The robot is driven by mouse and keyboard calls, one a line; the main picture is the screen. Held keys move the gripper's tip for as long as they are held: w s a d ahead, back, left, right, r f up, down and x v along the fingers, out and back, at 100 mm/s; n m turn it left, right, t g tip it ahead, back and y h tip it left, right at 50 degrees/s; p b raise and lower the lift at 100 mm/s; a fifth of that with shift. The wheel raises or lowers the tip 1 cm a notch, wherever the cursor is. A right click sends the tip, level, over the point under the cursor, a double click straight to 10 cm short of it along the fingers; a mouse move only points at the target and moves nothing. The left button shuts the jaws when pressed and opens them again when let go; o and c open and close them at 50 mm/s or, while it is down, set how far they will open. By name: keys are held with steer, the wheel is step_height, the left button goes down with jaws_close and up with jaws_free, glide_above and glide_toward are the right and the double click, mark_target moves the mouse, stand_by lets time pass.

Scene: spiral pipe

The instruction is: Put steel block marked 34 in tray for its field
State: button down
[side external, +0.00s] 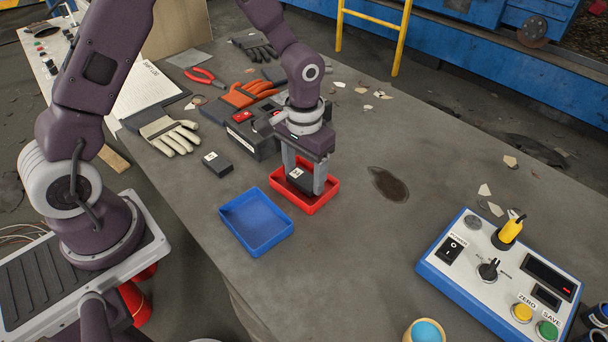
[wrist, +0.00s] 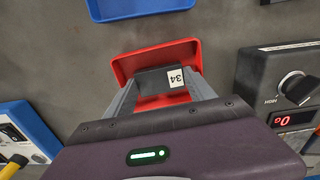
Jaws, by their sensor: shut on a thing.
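The dark steel block (side external: 299,178) has a white label, which reads 34 in the wrist view (wrist: 153,80). My gripper (side external: 306,187) is shut on this block, with one finger on each side. The block is in or just above the red tray (side external: 283,203); I cannot tell whether it touches the floor. The red tray also shows around the block in the wrist view (wrist: 185,48). The empty blue tray (side external: 256,222) stands to the left of the red tray, close beside it.
Another dark labelled block (side external: 217,164) lies left of the trays. A dark device (side external: 255,135) with a knob and red display stands behind. Gloves (side external: 168,135) and red pliers (side external: 204,76) lie farther back. A control box (side external: 500,265) stands at right. The table between is mostly clear.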

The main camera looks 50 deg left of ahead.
mark_target(304, 179)
steer(key=shift+f, duration=0.35)
steer(key=shift+c, duration=1.6)
jaws_free()
steer(key=shift+f, duration=0.1)
step_height(304, 179, up, 12)
steer(key=s+a+r+t, duration=0.2)
steer(key=s+r+t, duration=0.1)
steer(key=s+r, duration=0.8)
steer(key=s+a+r+t, duration=0.1)
steer(key=s+t, duration=0.1)
steer(key=s, duration=0.8)
steer(key=shift+s+m+t, duration=0.2)
steer(key=shift+m+t, duration=0.1)
steer(key=shift+m, duration=0.1)
